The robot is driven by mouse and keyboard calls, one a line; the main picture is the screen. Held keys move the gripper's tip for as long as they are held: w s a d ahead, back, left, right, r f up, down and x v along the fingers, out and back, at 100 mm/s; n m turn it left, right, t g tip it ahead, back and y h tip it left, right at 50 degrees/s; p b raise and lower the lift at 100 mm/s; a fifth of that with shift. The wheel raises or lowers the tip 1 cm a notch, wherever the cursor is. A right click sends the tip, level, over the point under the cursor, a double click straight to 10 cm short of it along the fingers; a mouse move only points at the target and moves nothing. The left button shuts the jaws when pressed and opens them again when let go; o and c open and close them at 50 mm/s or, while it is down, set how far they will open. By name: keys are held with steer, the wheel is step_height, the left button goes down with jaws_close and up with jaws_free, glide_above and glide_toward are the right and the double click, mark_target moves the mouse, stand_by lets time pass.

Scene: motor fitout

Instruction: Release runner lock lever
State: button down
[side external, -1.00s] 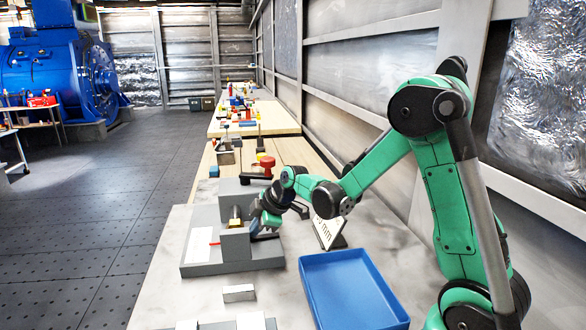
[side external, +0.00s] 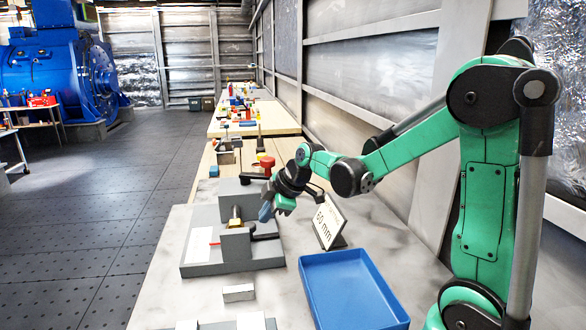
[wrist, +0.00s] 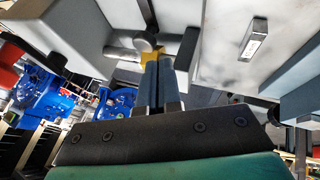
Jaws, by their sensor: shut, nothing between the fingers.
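The grey fixture (side external: 205,268) stands on the near bench, with grey blocks on its base plate. A brass part (side external: 236,215) sits between the blocks; yellow metal also shows just past my fingertips in the wrist view (wrist: 150,54). A black lever (side external: 265,237) lies low along the right side of the front block. A dark rod with a rounded end (wrist: 146,40) shows in the wrist view. My gripper (side external: 265,212) is shut and empty, its blue fingers pointing down-left. It is above and to the right of the fixture, apart from the lever in the side view.
A blue tray (side external: 350,290) is at the front right of the bench. A sign marked 60 mm (side external: 329,222) stands behind it. A small metal block (side external: 238,292) lies in front of the fixture. A red knob (side external: 267,162) and black bar stand behind.

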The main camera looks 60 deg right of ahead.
stand_by(0.3)
steer(key=s+d+r+n+y, duration=0.2)
steer(key=s+r+n, duration=0.2)
steer(key=s, duration=0.2)
steer(key=shift+s+r+g, duration=0.15)
steer(key=shift+g, duration=0.15)
steer(key=x, duration=1)
steer(key=shift+a, duration=0.2)
steer(key=shift+w+d+f, duration=0.1)
steer(key=shift+w+d, duration=0.1)
steer(key=shift+w, duration=0.4)
steer(key=shift+w+d+f, duration=0.1)
steer(key=shift+w+d, duration=0.1)
steer(key=shift+w, duration=0.4)
steer(key=shift+w+d+f, duration=0.1)
steer(key=shift+w+d, duration=0.1)
steer(key=shift+w, duration=0.5)
